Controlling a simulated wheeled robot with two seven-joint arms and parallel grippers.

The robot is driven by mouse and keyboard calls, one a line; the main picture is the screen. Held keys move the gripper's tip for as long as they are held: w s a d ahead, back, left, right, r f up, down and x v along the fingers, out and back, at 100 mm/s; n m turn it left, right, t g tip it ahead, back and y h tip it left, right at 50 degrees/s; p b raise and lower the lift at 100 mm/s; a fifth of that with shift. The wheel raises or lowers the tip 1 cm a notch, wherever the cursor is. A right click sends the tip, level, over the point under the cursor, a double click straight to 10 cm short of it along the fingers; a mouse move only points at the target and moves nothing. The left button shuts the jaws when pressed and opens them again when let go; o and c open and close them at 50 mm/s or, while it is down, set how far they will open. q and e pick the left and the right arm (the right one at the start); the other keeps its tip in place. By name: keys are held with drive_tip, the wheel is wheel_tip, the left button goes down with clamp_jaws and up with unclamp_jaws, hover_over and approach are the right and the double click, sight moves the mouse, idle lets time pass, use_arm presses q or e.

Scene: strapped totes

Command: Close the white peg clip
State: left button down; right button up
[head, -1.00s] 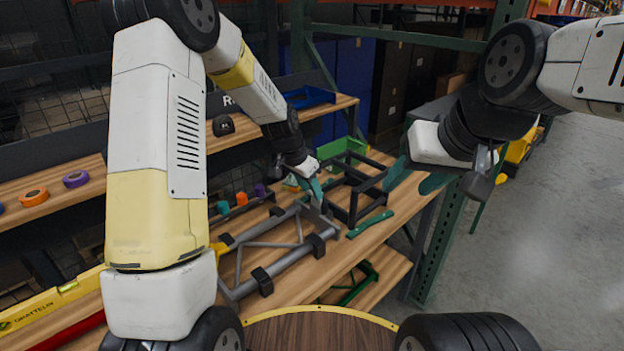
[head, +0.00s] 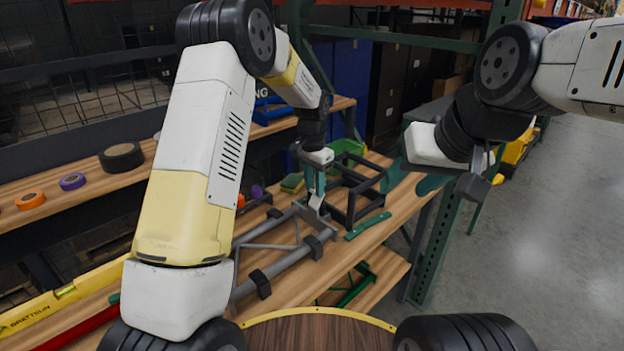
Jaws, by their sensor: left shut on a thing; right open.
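My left gripper (head: 317,187) has teal fingers and points down over the far end of a grey tubular frame (head: 287,262) on the wooden bench. It is shut on a small whitish piece (head: 317,201), which looks like the white peg clip. The fingers cover part of the piece, and it is too small to tell whether the clip is open or closed, or whether it touches the frame. My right gripper (head: 414,179) is open and empty, held to the right, beyond the bench's right edge, with its teal fingers spread.
A black open frame (head: 352,207) stands just right of my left gripper, with a green bin (head: 347,150) behind it. A green bar (head: 368,226) lies in front. A yellow level (head: 65,293) lies at the left. Tape rolls (head: 122,157) sit on the shelf behind.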

use_arm(q)
drive_tip(key=shift+w+d+f+g+y, duration=0.15)
drive_tip(key=shift+w+d+g+y, duration=0.65)
drive_tip(key=shift+g+y, duration=0.25)
drive_tip(key=c, duration=1.1)
unclamp_jaws()
drive_tip(key=shift+v, duration=3.85)
